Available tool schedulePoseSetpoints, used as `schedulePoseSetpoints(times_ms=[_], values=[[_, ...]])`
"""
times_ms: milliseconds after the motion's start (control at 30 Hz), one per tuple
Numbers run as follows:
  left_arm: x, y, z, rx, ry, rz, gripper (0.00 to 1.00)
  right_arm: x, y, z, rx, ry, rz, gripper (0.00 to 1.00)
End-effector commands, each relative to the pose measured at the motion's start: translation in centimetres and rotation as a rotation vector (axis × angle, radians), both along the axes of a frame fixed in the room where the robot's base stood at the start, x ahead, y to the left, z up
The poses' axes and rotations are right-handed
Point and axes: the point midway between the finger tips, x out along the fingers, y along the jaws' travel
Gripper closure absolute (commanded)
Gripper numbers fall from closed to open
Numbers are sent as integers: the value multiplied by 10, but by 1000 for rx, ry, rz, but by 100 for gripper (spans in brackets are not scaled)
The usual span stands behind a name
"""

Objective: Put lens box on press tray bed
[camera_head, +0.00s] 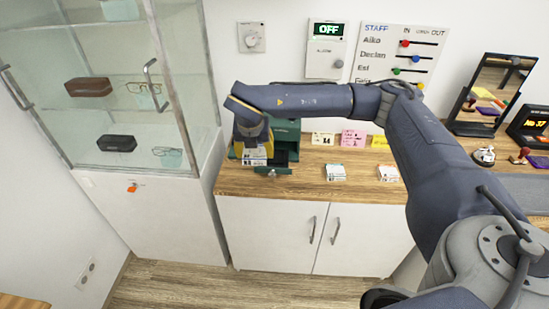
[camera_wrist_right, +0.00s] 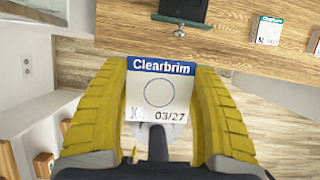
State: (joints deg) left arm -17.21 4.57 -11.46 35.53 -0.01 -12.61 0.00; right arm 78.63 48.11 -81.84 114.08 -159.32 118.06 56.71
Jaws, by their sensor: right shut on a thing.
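My right gripper (camera_head: 254,148) is shut on a white lens box (camera_wrist_right: 160,92) with a blue band reading "Clearbrim" and "03/27". The box sits between the yellow fingers in the right wrist view, and its lower end (camera_head: 255,161) shows below the gripper in the head view. The dark green press (camera_head: 287,133) stands on the wooden counter, partly hidden by my right gripper. Its dark tray bed (camera_head: 283,158) has a knob handle at the front; in the wrist view the tray (camera_wrist_right: 182,10) is beyond the box, apart from it. My left gripper is not in view.
Two more small boxes stand on the counter (camera_head: 230,185), one (camera_head: 335,172) right of the press and another (camera_head: 388,173) farther right. Small cards (camera_head: 353,138) stand behind them. A glass cabinet (camera_head: 130,100) with glasses and cases is on the left.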

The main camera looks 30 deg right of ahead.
Motion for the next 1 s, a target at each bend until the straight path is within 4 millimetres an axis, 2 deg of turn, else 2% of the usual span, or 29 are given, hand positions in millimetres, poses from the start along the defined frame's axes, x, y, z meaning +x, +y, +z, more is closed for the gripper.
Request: schedulePoseSetpoints(times_ms=[33, 200, 333, 533, 667, 1000], values=[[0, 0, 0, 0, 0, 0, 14, -3, -8, -17, -1, 6, -14, 67], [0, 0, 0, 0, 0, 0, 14, -9, -27, -56, -1, 3, -42, 67], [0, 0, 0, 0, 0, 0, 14, -13, -35, -75, 0, 2, -51, 67], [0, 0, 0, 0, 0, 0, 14, -11, -45, -88, 0, -1, -61, 67], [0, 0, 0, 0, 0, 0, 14, 5, -59, -89, 0, 0, -66, 67], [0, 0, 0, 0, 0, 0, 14, 67, -104, -89, 0, -1, -66, 67]])
